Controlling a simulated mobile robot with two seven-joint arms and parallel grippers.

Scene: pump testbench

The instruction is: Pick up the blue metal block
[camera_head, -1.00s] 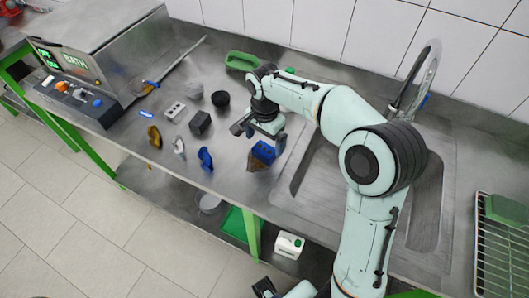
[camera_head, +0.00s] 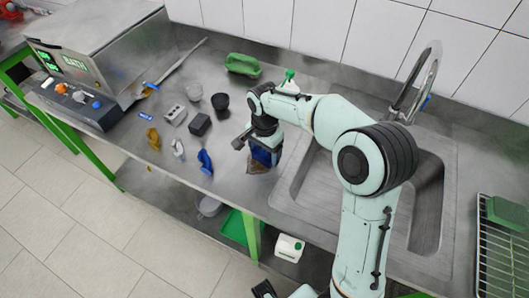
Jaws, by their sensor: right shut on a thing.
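The blue metal block (camera_head: 263,156) is near the front edge of the steel counter, left of the sink. My right gripper (camera_head: 262,150) reaches down over it from the right and is shut on it. The gripper hides the top of the block. A brownish piece (camera_head: 258,166) shows just below the block; I cannot tell whether they touch. My left gripper is not clearly in view.
To the left lie a blue item (camera_head: 205,161), a dark block (camera_head: 200,124), a grey block with holes (camera_head: 175,114), a black cup (camera_head: 220,103) and a yellow piece (camera_head: 153,138). A green container (camera_head: 242,64) stands behind. The sink (camera_head: 310,190) is at right.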

